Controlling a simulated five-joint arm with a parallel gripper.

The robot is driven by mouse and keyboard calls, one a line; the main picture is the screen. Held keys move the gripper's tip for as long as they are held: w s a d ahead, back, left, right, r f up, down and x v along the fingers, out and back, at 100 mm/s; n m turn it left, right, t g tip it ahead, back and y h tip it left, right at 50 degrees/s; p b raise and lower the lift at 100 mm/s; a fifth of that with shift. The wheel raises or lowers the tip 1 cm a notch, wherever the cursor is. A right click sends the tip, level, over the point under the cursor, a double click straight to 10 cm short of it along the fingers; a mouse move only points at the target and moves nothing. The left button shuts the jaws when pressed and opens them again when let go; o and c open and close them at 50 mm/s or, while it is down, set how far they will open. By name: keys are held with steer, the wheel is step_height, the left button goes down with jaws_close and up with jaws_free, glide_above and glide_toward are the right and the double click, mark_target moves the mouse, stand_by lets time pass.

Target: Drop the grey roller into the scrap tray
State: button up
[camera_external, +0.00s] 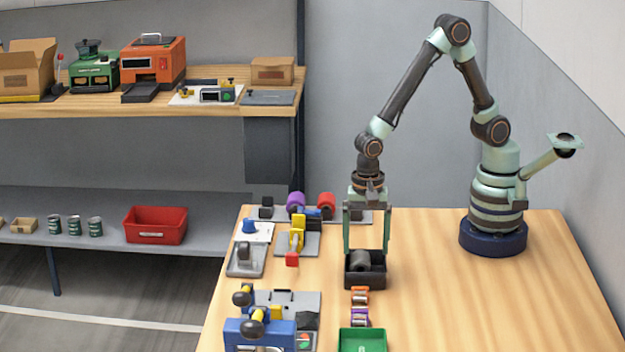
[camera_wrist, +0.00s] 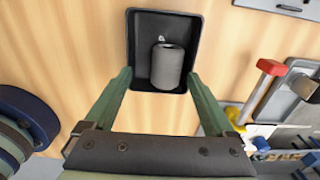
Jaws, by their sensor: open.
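The grey roller (camera_external: 361,261) lies inside a small dark tray (camera_external: 366,284) on the wooden bench. In the wrist view the roller (camera_wrist: 168,66) rests on the floor of the dark tray (camera_wrist: 150,27), towards its near right side. I cannot read a label that names this tray as the scrap tray. My gripper (camera_external: 367,246) points down above the tray, with its two green fingers spread wide. In the wrist view the fingers of my gripper (camera_wrist: 158,76) stand either side of the tray's near end, and neither grips the roller.
A green tray (camera_external: 362,341) and small orange and purple parts (camera_external: 360,305) stand in front of the dark tray. Fixtures with a red-tipped handle (camera_external: 292,258) and a blue device (camera_external: 260,335) stand to the left. The bench on the right is clear.

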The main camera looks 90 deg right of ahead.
step_height(320, 180, up, 12)
steer(key=shift+f, duration=0.2)
steer(key=s+d+r+n+t, duration=0.1)
steer(key=d+r+n, duration=0.3)
steer(key=d+n, duration=0.4)
steer(key=s+d+r+n+t, duration=0.2)
steer(key=d+r+n+t, duration=0.2)
steer(key=d+n, duration=0.4)
steer(key=shift+r+n+t, duration=0.2)
steer(key=shift+n+t, duration=0.1)
steer(key=shift+n, duration=0.7)
